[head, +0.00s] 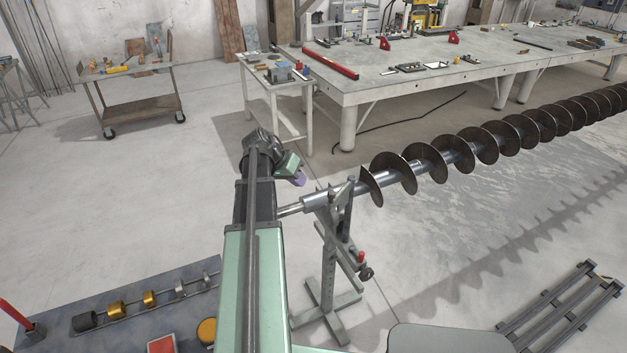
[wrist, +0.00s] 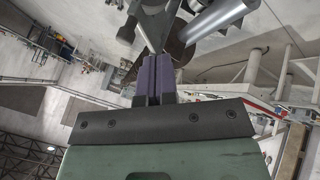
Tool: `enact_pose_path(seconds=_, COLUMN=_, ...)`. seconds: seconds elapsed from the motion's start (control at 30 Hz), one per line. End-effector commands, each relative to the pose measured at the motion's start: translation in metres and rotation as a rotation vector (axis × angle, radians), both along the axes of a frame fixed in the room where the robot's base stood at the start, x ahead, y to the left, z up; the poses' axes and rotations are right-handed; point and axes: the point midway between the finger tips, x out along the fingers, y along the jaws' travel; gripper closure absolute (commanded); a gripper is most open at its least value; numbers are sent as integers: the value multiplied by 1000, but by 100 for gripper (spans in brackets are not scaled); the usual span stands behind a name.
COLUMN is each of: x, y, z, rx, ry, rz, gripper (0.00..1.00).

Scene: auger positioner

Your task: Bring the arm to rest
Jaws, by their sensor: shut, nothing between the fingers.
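My gripper (head: 299,178) is at the end of my outstretched green and dark arm in the head view, close to the left of the auger's shaft end. In the wrist view its purple fingers (wrist: 154,80) are together with nothing between them. The long dark auger (head: 425,162) runs from the middle to the upper right, its bare shaft end resting on a grey stand (head: 328,262). The shaft (wrist: 215,18) also shows in the wrist view, just beyond the fingertips. A V-shaped support piece (wrist: 155,25) appears right by the tips; whether they touch it I cannot tell.
A large steel table (head: 455,62) and a small side table (head: 270,85) stand behind. A cart (head: 133,95) is at the back left. A bench with rings (head: 60,343) is at the lower left. A grey rack (head: 560,310) lies at the lower right.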

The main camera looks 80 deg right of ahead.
Motion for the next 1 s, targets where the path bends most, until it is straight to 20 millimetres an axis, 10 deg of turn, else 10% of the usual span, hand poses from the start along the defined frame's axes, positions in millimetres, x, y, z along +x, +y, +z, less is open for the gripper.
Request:
enact_pose_path(seconds=0.2, x=24, y=12, z=43, rx=-1, ry=-1, rz=2, gripper=100)
enact_pose_path(seconds=0.63, x=30, y=18, z=39, rx=72, ry=-2, rz=89, gripper=100)
enact_pose_path(seconds=0.73, x=66, y=64, z=16, rx=227, ry=-88, rz=312, gripper=100)
enact_pose_path(seconds=1.0, x=248, y=247, z=-50, rx=476, ry=-205, rz=994, gripper=100)
